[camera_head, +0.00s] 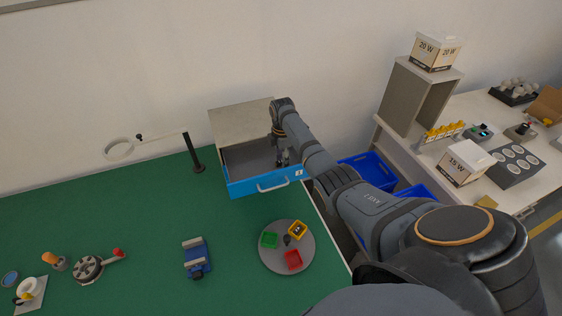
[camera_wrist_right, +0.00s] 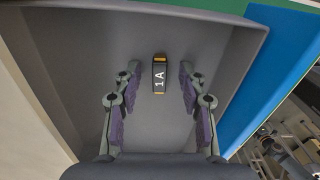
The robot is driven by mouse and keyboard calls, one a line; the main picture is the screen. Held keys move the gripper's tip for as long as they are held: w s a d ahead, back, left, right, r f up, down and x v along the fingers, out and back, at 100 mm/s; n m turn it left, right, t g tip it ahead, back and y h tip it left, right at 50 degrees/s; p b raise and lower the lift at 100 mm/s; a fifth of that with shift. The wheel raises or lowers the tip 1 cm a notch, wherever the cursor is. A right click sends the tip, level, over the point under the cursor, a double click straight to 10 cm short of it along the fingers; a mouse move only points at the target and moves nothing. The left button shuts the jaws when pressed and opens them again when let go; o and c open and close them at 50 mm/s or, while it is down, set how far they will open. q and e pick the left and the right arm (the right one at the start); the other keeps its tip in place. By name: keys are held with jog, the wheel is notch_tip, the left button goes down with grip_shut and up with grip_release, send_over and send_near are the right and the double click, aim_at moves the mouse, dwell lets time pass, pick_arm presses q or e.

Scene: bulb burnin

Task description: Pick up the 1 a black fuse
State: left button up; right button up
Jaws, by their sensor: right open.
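The black fuse marked 1A (camera_wrist_right: 159,74) lies on the grey floor of the open drawer, with orange-yellow ends, in the right wrist view. My right gripper (camera_wrist_right: 157,97) is open around the line of the fuse, one finger to each side with gaps between. In the head view my right gripper (camera_head: 283,158) reaches down into the blue-fronted drawer (camera_head: 262,187), and the fuse cannot be made out there. How far above the fuse the fingertips are I cannot tell. My left gripper is not in view.
The drawer walls stand close around my right gripper. On the green table (camera_head: 130,230) are a round grey tray (camera_head: 271,257) with coloured bins, a lamp stand (camera_head: 194,155) and a blue device (camera_head: 197,258). A bench with boxes is on the right.

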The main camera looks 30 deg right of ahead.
grip_shut()
jog(key=shift+r, duration=0.1)
